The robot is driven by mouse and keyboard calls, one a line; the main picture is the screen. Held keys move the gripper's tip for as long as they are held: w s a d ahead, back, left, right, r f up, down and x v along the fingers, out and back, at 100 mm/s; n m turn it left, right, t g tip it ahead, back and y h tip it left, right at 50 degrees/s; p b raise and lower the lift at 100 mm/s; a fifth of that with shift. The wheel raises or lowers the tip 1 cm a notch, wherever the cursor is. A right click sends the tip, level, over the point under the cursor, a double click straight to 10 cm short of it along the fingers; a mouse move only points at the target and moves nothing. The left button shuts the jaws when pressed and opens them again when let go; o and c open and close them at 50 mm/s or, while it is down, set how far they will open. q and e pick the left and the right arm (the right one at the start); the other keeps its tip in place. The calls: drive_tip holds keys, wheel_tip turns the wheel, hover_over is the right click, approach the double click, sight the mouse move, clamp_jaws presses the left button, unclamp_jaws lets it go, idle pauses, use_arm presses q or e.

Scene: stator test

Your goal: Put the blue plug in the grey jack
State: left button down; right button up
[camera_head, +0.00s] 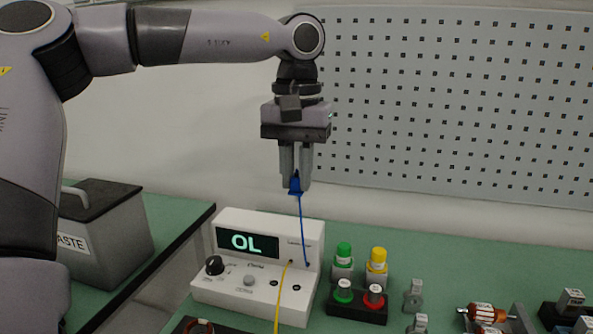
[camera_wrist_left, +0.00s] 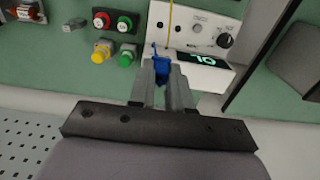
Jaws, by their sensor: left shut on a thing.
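My left gripper (camera_head: 296,184) is shut on the blue plug (camera_head: 296,187) and holds it in the air above the white meter (camera_head: 234,293). In the left wrist view the blue plug (camera_wrist_left: 161,68) shows between the fingertips of my left gripper (camera_wrist_left: 163,80). A thin blue lead (camera_head: 303,230) hangs from the plug down to the right side of the meter's face. I cannot pick out a grey jack for certain; the meter's front has small dark sockets, and a grey round part (camera_head: 249,281) that may be a button. My right gripper is out of view.
A yellow lead (camera_head: 281,292) runs from the meter's face. Right of it, a black block (camera_head: 358,312) carries green and red caps, with green (camera_head: 344,252) and yellow (camera_head: 378,258) capped posts behind. Small grey parts and a copper-coloured coil (camera_head: 487,313) lie farther right. A waste bin (camera_head: 108,240) stands left.

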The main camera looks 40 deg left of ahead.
use_arm(q)
drive_tip(key=shift+r, duration=0.1)
drive_tip(key=shift+s+d, duration=0.1)
drive_tip(key=shift+s+d, duration=0.25)
drive_tip(key=s+d+b, duration=0.2)
drive_tip(key=s+d, duration=0.6)
drive_tip(key=d, duration=0.1)
drive_tip(key=shift+s, duration=0.15)
idle(0.4)
